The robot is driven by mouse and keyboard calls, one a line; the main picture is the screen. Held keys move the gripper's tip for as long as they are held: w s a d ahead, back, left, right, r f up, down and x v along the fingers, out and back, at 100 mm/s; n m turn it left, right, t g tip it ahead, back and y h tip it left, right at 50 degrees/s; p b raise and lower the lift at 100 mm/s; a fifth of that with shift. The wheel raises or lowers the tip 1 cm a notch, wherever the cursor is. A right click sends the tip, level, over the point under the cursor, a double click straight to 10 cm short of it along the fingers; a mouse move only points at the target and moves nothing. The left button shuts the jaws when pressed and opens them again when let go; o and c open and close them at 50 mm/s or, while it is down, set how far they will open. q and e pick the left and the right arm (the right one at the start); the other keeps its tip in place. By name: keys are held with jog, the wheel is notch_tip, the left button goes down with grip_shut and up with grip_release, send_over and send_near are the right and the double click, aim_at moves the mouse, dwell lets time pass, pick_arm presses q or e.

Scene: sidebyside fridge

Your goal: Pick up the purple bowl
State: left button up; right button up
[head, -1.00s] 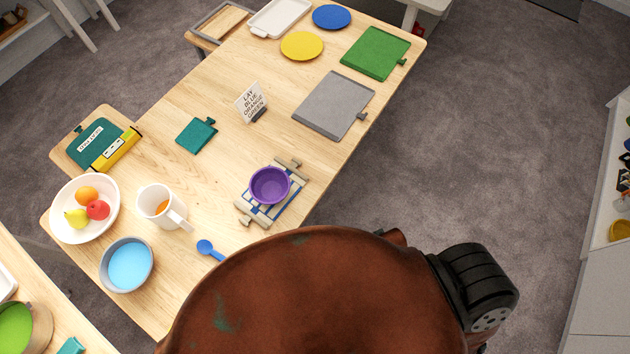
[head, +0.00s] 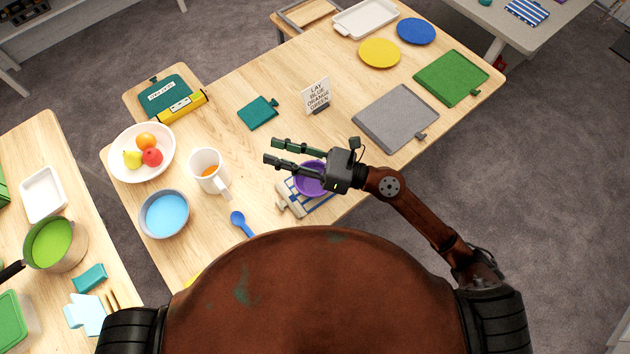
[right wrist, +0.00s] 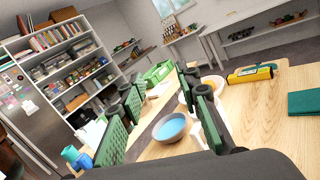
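The purple bowl (head: 309,180) sits on a blue-and-white striped cloth on a small tray (head: 292,203) near the table's right edge in the head view. My right gripper (head: 271,153) is open, its two fingers pointing left. In the head view it overlaps the bowl, and its body hides part of the rim. It appears to be above the bowl with nothing between the fingers. In the right wrist view the open green fingers (right wrist: 165,103) show, but the purple bowl does not. My left gripper is not in view.
A blue spoon (head: 241,223), a white mug (head: 207,171), a bowl with blue contents (head: 165,214) and a fruit bowl (head: 118,158) stand left of the gripper.

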jog(key=s+a+f+n+g+h, duration=0.1)
jog(key=s+f+n+g+h, duration=0.45)
jog(key=f+n, duration=0.55)
jog(key=w+d+f+n+t+h, duration=0.1)
jog(key=w+d+f+n+h, duration=0.15)
jog(key=d+f+h, duration=0.35)
jog(key=w+d+f+n+t+h, duration=0.2)
jog(key=w+d+f+h, duration=0.2)
jog(key=d+f, duration=0.3)
jog(key=f, duration=0.2)
jog(key=w+f, duration=0.1)
jog(key=f, duration=0.2)
jog(key=shift+w+d+f, duration=0.3)
jog(key=shift+w+f, duration=0.05)
jog(key=shift+w+a+f, duration=0.15)
jog(key=shift+f, duration=0.25)
jog(key=shift+c, duration=0.5)
grip_shut()
